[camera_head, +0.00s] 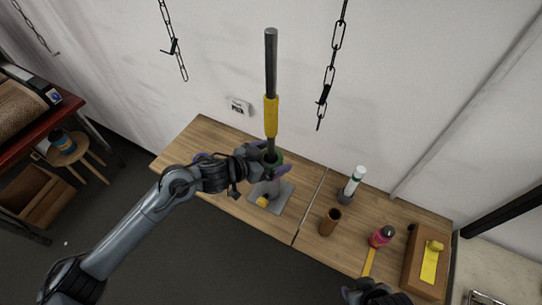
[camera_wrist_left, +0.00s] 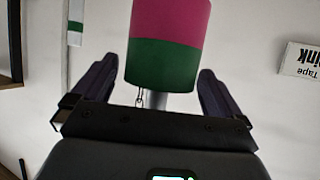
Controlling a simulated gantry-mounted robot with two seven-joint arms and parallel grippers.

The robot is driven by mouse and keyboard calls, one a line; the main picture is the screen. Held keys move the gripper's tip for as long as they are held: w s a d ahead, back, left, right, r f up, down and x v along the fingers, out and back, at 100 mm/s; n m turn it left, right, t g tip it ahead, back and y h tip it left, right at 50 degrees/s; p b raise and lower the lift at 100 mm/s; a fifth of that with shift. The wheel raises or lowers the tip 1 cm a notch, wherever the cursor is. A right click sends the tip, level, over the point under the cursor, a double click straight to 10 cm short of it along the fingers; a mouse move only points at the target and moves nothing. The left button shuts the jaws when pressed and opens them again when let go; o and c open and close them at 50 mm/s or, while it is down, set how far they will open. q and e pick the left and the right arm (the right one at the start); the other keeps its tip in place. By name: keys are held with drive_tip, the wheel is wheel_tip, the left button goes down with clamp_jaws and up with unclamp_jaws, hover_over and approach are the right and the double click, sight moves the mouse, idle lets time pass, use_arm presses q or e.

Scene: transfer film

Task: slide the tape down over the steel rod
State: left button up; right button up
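The steel rod (camera_head: 271,58) stands upright near the wall, with a yellow sleeve (camera_head: 271,115) around its middle. A green band (camera_head: 273,158) is low on the rod. In the left wrist view a cylinder, pink above and green below (camera_wrist_left: 163,62), is between the fingers, and a short grey length of rod shows below it. I cannot tell which coloured piece is the tape. My left gripper (camera_head: 270,163) has its purple fingers spread around the rod's low part, apart from the cylinder on at least one side. My right gripper (camera_head: 377,293) is at the bottom edge, its fingers unclear.
A grey base plate (camera_head: 284,204) lies on the wooden table (camera_head: 222,142). To the right are a white-and-green tube (camera_head: 353,181), a brown cup (camera_head: 329,221), a pink-capped bottle (camera_head: 381,236) and a brown box (camera_head: 412,268). Chains (camera_head: 330,65) hang in front of the wall.

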use_arm(q)
drive_tip(key=v, duration=1)
drive_tip(key=shift+s+a+r, duration=0.2)
drive_tip(key=shift+s+a, duration=0.05)
drive_tip(key=shift+s, duration=0.05)
